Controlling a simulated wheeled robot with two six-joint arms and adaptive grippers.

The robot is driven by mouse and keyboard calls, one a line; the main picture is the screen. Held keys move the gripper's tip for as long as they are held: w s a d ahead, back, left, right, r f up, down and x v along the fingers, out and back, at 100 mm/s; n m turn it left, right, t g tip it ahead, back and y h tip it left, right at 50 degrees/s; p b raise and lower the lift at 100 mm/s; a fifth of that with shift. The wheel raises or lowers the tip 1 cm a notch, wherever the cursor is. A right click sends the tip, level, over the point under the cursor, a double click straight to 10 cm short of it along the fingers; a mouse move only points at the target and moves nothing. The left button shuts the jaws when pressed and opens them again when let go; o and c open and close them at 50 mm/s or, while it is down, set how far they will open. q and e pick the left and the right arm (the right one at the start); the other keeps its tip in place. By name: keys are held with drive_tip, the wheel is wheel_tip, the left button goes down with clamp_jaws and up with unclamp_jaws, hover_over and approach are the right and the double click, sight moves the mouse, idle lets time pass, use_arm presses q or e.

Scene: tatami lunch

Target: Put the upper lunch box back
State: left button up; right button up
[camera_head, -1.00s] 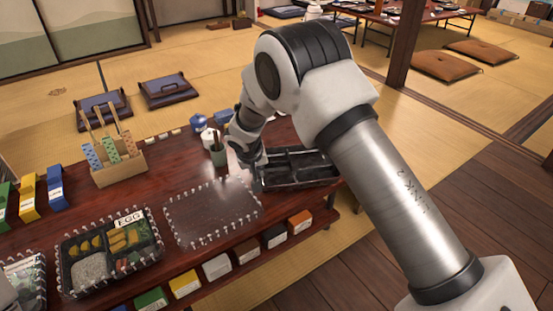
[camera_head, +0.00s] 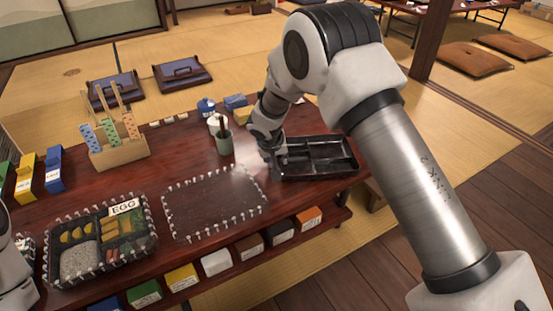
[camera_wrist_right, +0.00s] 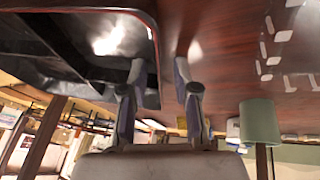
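The black lunch box (camera_head: 318,170), divided and without visible food, rests on the right part of the dark red table; I take it as the upper one. My right gripper (camera_head: 272,155) is at its left edge. In the right wrist view its two fingers (camera_wrist_right: 158,90) stand apart, with the lunch box's side wall (camera_wrist_right: 152,45) between them; contact is unclear. A filled lunch box (camera_head: 62,238) with an EGG label is at the left, edged with white pegs. A dark rectangle (camera_head: 215,203) with a similar edge lies between the boxes. My left gripper is not visible.
A green cup (camera_head: 224,143) with utensils stands just left of my right gripper; it also shows in the wrist view (camera_wrist_right: 259,122). A wooden holder (camera_head: 118,152) is farther left. Several coloured boxes line a shelf below the front edge, including a white one (camera_head: 216,262).

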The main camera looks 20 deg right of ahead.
drive_tip(key=shift+r, duration=0.15)
drive_tip(key=shift+r+p, duration=0.3)
drive_tip(key=shift+p, duration=0.05)
drive_tip(key=p+v, duration=0.6)
drive_tip(key=v, duration=0.5)
drive_tip(key=shift+r, duration=0.25)
drive_tip(key=shift+s+a, duration=0.1)
